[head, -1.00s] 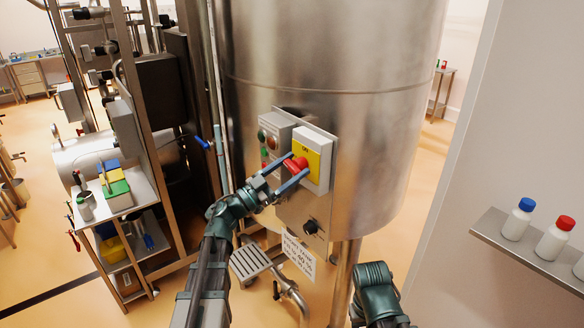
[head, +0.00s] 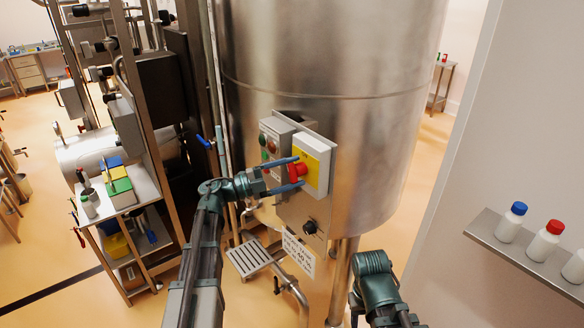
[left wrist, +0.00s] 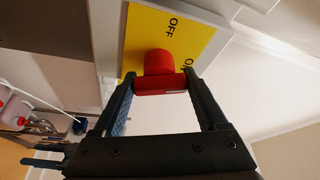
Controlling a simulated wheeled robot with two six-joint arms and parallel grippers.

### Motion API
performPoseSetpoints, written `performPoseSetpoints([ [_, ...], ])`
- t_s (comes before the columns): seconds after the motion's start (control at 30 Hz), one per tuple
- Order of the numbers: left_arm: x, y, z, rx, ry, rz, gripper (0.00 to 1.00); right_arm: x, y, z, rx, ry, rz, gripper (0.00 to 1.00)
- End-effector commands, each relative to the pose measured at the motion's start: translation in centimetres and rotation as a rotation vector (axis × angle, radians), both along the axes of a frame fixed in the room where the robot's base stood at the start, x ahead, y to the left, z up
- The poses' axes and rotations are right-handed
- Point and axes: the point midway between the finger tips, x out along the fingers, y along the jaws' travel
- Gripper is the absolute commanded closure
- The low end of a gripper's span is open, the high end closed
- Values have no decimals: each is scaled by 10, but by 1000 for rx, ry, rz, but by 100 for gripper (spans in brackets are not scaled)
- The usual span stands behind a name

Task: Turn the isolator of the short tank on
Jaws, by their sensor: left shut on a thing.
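The isolator is a red rotary knob (head: 297,171) on a yellow plate (head: 318,163) in a light box fixed to the steel tank (head: 320,60). My left gripper (head: 296,173) is shut on the red knob, one finger on each side of it. In the left wrist view, the knob (left wrist: 160,72) sits between the two fingertips (left wrist: 160,84). OFF is printed above the knob there, and ON, partly hidden, is by the right fingertip. Part of my right arm shows at the lower right of the head view, but its fingers do not show.
A grey box with round buttons (head: 272,140) adjoins the isolator on the left. A black knob (head: 310,227) and a white sign (head: 298,254) are below. A wall shelf (head: 485,228) with bottles is at right, and a cart (head: 135,190) at left.

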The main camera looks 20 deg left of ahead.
Motion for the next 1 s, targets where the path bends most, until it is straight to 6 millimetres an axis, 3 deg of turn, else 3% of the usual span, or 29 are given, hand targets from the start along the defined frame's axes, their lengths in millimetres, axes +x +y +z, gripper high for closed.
performPoseSetpoints([
  [0.4,1,1,3,226,-180,3,81,0,0,26,0,1,-6,50],
  [1.0,0,0,0,315,-248,2,81,0,0,32,0,0,-12,50],
])
